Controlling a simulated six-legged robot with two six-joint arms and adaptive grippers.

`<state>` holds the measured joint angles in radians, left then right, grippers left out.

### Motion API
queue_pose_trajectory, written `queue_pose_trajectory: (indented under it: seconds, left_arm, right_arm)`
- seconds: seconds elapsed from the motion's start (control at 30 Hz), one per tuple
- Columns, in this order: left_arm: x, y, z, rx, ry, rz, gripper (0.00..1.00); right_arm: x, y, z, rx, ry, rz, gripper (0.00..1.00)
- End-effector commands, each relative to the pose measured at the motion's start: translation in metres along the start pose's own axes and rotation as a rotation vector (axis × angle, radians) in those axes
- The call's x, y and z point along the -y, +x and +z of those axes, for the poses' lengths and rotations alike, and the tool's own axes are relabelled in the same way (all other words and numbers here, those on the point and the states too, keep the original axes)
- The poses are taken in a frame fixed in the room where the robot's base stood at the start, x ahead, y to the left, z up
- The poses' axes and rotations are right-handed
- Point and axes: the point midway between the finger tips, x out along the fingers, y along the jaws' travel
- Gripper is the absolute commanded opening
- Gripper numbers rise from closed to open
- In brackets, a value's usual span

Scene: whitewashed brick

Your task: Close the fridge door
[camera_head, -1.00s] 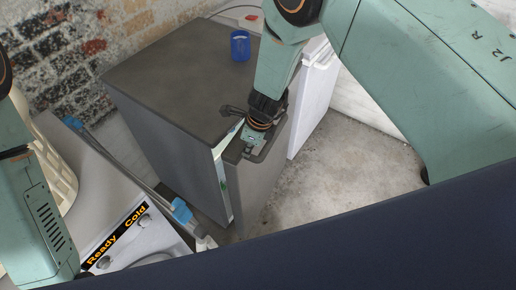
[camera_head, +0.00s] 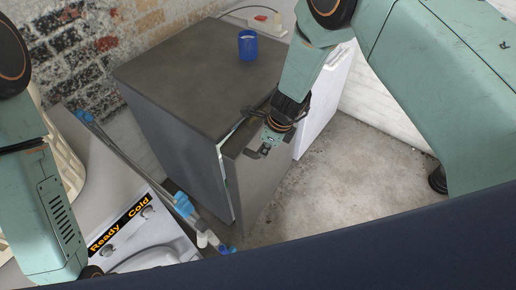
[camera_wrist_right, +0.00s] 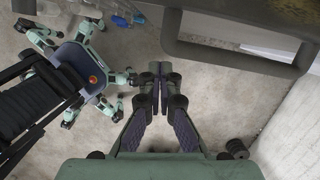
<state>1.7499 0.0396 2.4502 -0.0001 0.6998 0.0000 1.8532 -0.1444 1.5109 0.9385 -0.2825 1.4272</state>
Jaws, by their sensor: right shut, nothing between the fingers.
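The dark grey fridge (camera_head: 176,130) stands in the middle of the head view. Its door (camera_head: 259,190) is slightly ajar, with a narrow pale gap along its left side. My right gripper (camera_head: 267,143) is at the top of the door in the head view, partly hidden by its own wrist. In the right wrist view the right gripper (camera_wrist_right: 160,76) is shut and empty. A dark handle-like bar (camera_wrist_right: 225,54) runs beyond its fingertips to the right; I cannot tell whether they touch. My left arm shows at the left, but its gripper is out of view.
A blue cup (camera_head: 248,46) stands on the fridge top. A white appliance (camera_head: 322,108) is to the right. Concrete floor (camera_head: 345,185) is clear at the right.

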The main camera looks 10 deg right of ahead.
Motion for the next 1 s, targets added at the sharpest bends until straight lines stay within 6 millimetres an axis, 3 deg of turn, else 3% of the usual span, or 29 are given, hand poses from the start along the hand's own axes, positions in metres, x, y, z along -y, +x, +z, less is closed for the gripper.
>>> queue_pose_trajectory:
  seconds: [0.5, 0.7, 1.0]
  left_arm:
    - [0.0, -0.006, 0.0, -0.001, -0.001, 0.0, 0.76]
    - [0.0, -0.007, 0.0, -0.001, 0.0, 0.0, 0.76]
    - [0.0, -0.007, 0.0, 0.0, -0.001, 0.0, 0.76]
  right_arm:
    - [0.002, -0.085, 0.003, 0.001, -0.002, 0.0, 0.0]
    - [0.0, -0.099, 0.002, 0.001, -0.001, 0.001, 0.0]
    - [-0.001, -0.1, 0.001, 0.0, -0.002, 0.001, 0.0]
